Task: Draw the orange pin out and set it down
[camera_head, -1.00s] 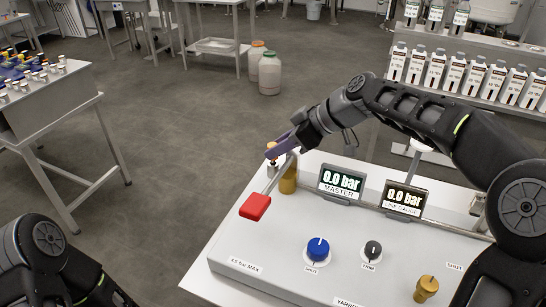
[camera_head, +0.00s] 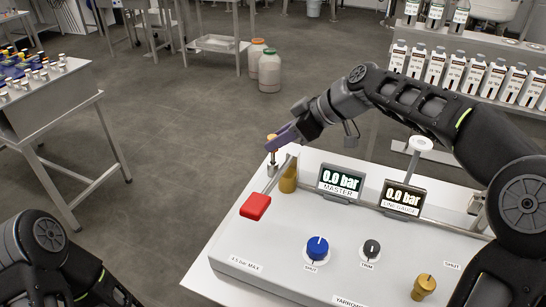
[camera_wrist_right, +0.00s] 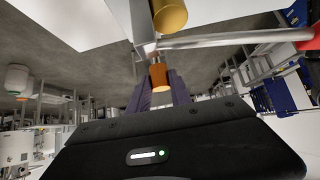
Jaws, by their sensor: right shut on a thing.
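The orange pin (camera_head: 271,138) is at the console's far left corner, beside the brass valve post. It stands upright over a small metal socket (camera_head: 272,169), with a length of shaft showing between them. My right gripper (camera_head: 280,137) is shut on the pin's top from the right. In the right wrist view the orange head (camera_wrist_right: 160,76) sits between the purple fingers (camera_wrist_right: 159,88), near a brass cylinder. I cannot tell whether the pin's lower end is still inside the socket. Part of my left arm shows at lower left, but its gripper is out of frame.
A lever with a red handle (camera_head: 255,206) reaches forward from the brass post (camera_head: 288,180), close to the pin. Two gauges, the master (camera_head: 341,182) and line gauge (camera_head: 403,198), read 0.0 bar.

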